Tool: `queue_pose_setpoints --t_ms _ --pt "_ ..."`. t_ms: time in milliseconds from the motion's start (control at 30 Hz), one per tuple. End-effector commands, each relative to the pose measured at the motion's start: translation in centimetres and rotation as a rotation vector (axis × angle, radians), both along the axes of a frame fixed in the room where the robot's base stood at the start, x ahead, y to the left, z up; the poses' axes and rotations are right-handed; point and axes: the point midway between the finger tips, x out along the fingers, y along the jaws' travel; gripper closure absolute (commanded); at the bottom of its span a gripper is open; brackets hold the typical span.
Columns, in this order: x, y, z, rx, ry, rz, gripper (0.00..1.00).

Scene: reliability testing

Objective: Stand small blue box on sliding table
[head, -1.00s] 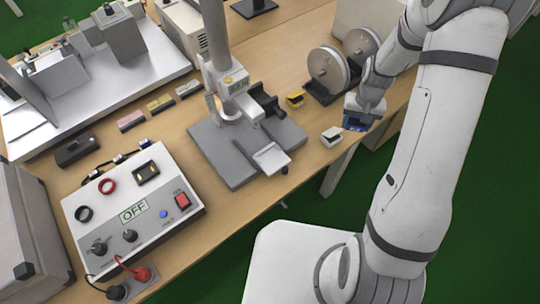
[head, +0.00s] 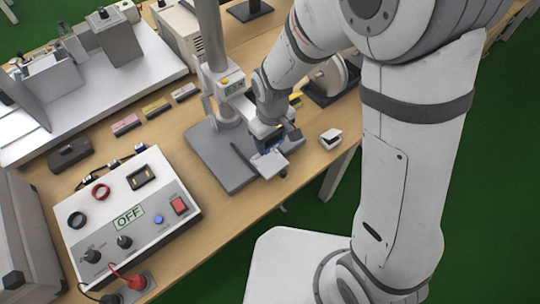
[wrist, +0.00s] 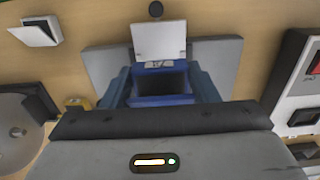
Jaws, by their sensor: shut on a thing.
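My gripper (head: 267,140) is shut on the small blue box (wrist: 160,100), which sits between the jaws in the wrist view. The box shows a blue rim around a dark middle. In the head view my gripper mostly hides it. The sliding table is a small light-grey plate (head: 272,163) on the test stand's grey base (head: 218,160). It also shows just beyond the box in the wrist view (wrist: 159,40). The box is over or at the plate's inner end. I cannot tell whether it touches the plate.
The stand's column (head: 212,60) rises close to the left of my gripper. A small white open box (head: 330,138) lies to the right near the table edge. A control box reading OFF (head: 130,215) is at the left.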

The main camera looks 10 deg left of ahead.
Motion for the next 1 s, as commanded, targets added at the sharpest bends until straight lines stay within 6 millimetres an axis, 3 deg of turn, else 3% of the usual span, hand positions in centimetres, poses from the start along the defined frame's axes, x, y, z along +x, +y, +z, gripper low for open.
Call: queue_pose_setpoints --t_ms 100,500,1000 --pt "0.0 0.0 -1.9 -0.002 0.003 -0.001 0.69" --pt "0.0 0.0 -6.4 -0.001 0.001 -0.002 0.69" --pt "0.1 0.1 -7.5 0.002 -0.001 -0.001 0.69"
